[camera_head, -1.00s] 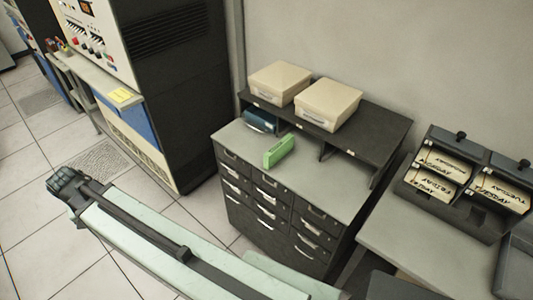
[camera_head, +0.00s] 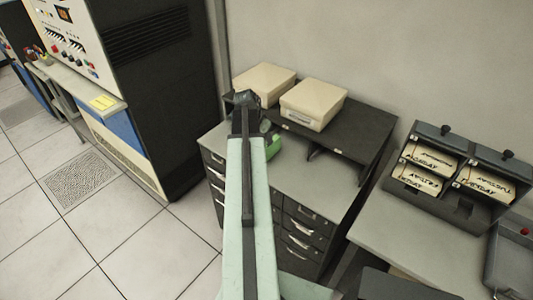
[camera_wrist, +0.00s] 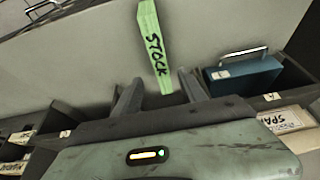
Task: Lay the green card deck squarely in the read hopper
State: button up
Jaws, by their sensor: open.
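The green card deck (camera_head: 273,146) sits on the grey top of the drawer cabinet, partly hidden behind my arm in the head view. In the wrist view the deck (camera_wrist: 154,45) shows its narrow green side lettered "STOCK", lying just beyond the fingers. My gripper (camera_wrist: 158,82) is open and empty. The deck's near end lies about in line with the gap between the fingers; I cannot tell the height between them. In the head view my arm reaches over the cabinet and its dark end hides the fingers. I cannot make out which thing is the read hopper.
Two cream boxes (camera_head: 314,103) stand on the dark shelf (camera_head: 352,134) behind the deck. A blue box (camera_wrist: 243,76) sits in a shelf bay near the right finger. A rack (camera_head: 455,176) of labelled card decks and a grey tray (camera_head: 512,262) stand on the right-hand table (camera_head: 415,240).

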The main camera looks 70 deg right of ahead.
aim_at(267, 146)
jog(key=b+x, duration=0.2)
jog(key=shift+w+f+b, duration=0.1)
jog(key=shift+f+b, duration=0.2)
jog(key=shift+f, duration=0.05)
jog(key=b+x, duration=0.5)
jog(key=shift+d+f, duration=0.15)
jog(key=shift+f, duration=0.05)
jog(key=shift+r, duration=0.2)
grip_shut()
